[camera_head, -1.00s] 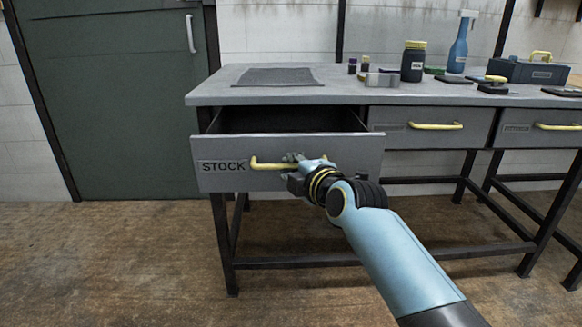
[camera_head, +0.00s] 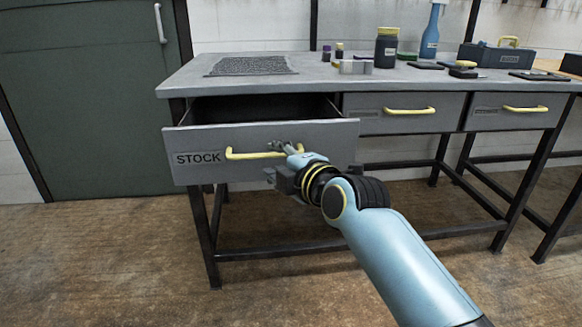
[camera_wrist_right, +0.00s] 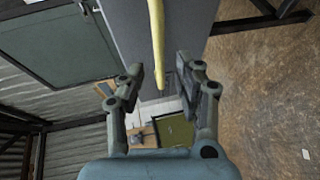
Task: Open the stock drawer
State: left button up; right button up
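The stock drawer (camera_head: 250,136) is the left one under the tabletop, with a "STOCK" label on its front. It stands pulled out, and its dark inside shows above the front. Its yellow bar handle (camera_head: 250,155) runs across the front. My right gripper (camera_head: 281,147) is at the right part of this handle and partly hides it. In the right wrist view, the right gripper (camera_wrist_right: 164,86) has its fingers well apart. The yellow handle (camera_wrist_right: 157,40) reaches down between them, apart from both. My left gripper is not in view.
Two shut drawers (camera_head: 403,113) (camera_head: 513,111) with yellow handles are to the right. The grey tabletop (camera_head: 310,75) holds a dark mat (camera_head: 250,65), a jar (camera_head: 386,48), a spray bottle (camera_head: 431,32) and a toolbox (camera_head: 505,55). A green door (camera_head: 90,100) stands left. Floor in front is clear.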

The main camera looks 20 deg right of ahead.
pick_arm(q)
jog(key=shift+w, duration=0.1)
pick_arm(e)
jog(key=a+v, duration=0.1)
jog(key=v, duration=0.6)
jog(key=shift+d, duration=0.5)
jog(key=shift+s, duration=0.1)
